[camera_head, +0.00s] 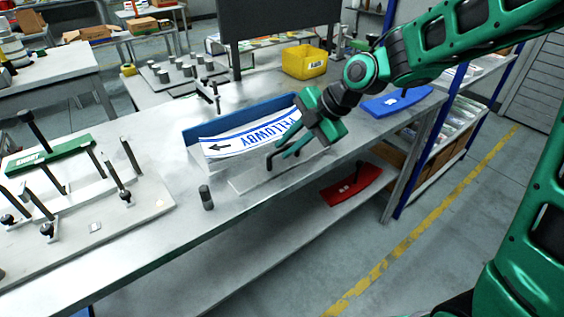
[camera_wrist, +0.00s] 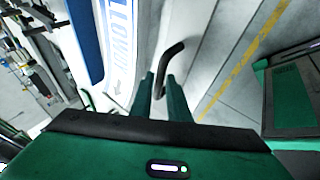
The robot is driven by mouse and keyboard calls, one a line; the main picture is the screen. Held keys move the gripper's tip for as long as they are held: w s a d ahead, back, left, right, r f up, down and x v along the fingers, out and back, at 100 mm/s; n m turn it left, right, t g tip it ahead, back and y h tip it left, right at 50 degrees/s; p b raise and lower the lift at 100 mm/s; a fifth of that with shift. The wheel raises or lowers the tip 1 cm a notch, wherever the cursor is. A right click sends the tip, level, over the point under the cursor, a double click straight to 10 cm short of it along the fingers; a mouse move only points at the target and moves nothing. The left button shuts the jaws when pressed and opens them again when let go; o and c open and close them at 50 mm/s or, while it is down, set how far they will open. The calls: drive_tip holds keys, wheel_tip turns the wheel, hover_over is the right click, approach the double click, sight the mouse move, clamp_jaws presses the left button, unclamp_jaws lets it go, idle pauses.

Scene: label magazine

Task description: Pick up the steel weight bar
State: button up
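The steel weight bar (camera_head: 244,182) is a pale, flat bar in front of the label magazine (camera_head: 192,137), with a dark bent handle (camera_head: 271,160) above it. My gripper (camera_head: 282,152) reaches down to this handle from the upper right. In the wrist view the dark handle (camera_wrist: 172,57) runs up from between the two green fingers (camera_wrist: 161,90), which stand close on both sides of it. My gripper looks shut on the handle, though the contact itself is partly hidden. Whether the bar is clear of the surface below cannot be told.
White labels with blue lettering (camera_head: 240,142) lie in the magazine. A short dark cylinder (camera_head: 206,197) stands in front on the bench. A green-barred fixture (camera_head: 48,155) with several posts is at left. A yellow bin (camera_head: 304,62) and blue tray (camera_head: 396,103) are behind and right.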

drive_tip(key=shift+x, duration=1)
clamp_jaws()
idle(0.6)
